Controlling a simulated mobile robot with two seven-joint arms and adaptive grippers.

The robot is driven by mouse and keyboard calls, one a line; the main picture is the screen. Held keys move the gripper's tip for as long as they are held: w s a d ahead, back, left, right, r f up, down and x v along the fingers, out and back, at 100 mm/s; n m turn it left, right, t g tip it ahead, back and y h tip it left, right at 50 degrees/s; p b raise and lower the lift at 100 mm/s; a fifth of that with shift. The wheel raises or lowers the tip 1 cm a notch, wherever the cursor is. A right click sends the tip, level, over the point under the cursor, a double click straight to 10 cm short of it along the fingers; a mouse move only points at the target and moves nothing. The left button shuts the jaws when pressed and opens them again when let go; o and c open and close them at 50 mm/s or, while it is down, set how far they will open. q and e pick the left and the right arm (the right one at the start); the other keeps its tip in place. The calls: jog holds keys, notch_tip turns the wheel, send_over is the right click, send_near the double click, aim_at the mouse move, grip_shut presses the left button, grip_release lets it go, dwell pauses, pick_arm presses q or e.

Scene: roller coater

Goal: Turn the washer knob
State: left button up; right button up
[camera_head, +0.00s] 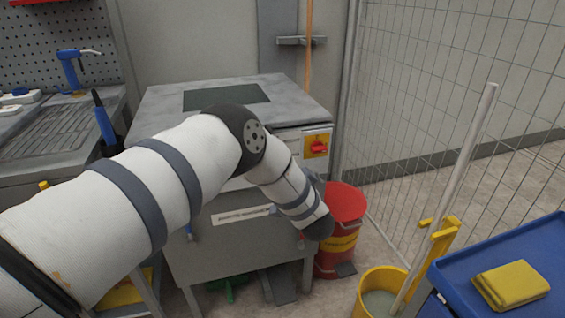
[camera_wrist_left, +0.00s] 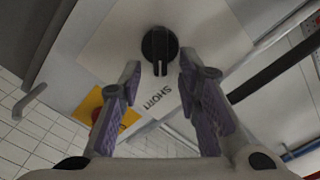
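The black round knob (camera_wrist_left: 160,46) with a raised grip bar sits on a pale panel at the upper middle of the left wrist view. Lettering is printed beside it. My left gripper (camera_wrist_left: 159,72) is open, with purple-padded fingers on either side of the knob's lower part in the picture; I cannot tell whether they touch it. In the head view my left arm reaches across the grey washer cabinet (camera_head: 180,105) to its front right side. There the arm hides the knob, and the gripper cannot be made out clearly. My right gripper is not in view.
A red switch on a yellow plate (camera_head: 316,144) is on the cabinet front; it also shows in the wrist view (camera_wrist_left: 98,104). A red bin (camera_head: 346,203), yellow bucket (camera_head: 373,287) and blue cart (camera_head: 535,250) stand at right. A mesh fence (camera_head: 430,80) runs behind them.

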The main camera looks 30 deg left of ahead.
pick_arm(q)
jog(key=v, duration=1.2)
